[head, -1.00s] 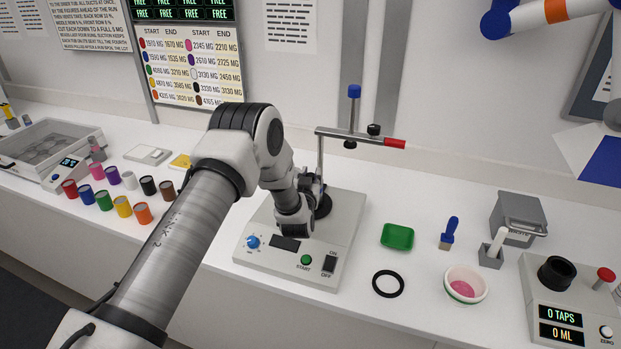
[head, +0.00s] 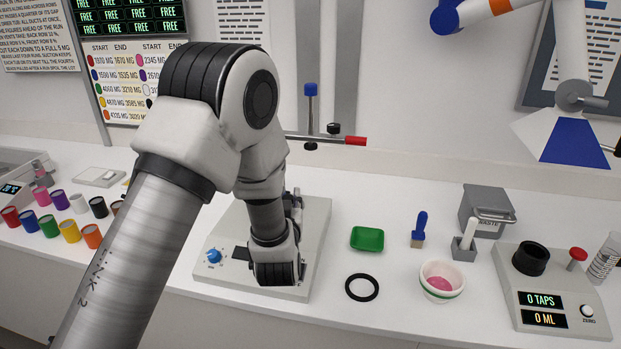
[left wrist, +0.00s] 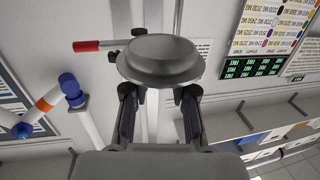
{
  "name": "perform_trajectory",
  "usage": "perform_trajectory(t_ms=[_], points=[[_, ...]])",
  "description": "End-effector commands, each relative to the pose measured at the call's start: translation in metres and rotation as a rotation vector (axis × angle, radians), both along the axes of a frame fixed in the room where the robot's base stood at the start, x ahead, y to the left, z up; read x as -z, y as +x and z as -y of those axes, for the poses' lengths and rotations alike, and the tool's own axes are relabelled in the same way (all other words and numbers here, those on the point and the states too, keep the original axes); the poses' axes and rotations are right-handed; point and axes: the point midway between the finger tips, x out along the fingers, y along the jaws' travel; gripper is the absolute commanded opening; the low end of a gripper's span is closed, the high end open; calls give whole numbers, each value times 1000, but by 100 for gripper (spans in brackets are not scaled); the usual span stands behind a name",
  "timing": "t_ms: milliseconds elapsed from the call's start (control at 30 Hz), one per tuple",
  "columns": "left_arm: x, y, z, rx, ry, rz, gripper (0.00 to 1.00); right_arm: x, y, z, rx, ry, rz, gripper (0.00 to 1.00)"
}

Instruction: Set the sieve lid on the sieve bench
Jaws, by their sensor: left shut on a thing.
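The sieve lid looks to be the round grey metal disc (left wrist: 160,58) with a raised rim in the left wrist view. In the head view my left wrist hangs over the front of a grey bench unit (head: 318,222), which seems to be the sieve bench. It has a blue knob and a post. My arm hides the lid, the fingertips and much of the unit's top in the head view. My right gripper is not in view.
A clamp bar with a red handle (head: 355,141) spans above the unit. To its right are a black ring (head: 362,287), a green tray (head: 367,239), a brush (head: 418,230), a bowl (head: 442,281) and a tap counter (head: 548,299). Several colour jars stand left.

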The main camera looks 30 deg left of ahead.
Motion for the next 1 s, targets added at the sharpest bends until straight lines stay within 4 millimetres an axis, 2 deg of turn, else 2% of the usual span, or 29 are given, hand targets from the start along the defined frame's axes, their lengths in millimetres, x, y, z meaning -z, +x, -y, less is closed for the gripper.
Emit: perform_trajectory(t_ms=[167, 267, 367, 500, 600, 733, 1000], points=[[1, -3, 5, 5, 0, 0, 0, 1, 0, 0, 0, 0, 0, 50], [20, -5, 17, 43, 2, -5, 0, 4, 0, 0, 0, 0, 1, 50], [58, -13, 46, 134, 2, -12, 0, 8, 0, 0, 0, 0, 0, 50], [112, -35, 95, 292, 0, -12, 0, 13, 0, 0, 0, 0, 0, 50], [138, -51, 121, 380, -1, -8, 0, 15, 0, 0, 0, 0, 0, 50], [151, -62, 137, 430, -2, -2, 0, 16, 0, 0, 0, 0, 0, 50], [151, -62, 137, 433, -1, 1, 0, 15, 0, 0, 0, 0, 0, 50]])
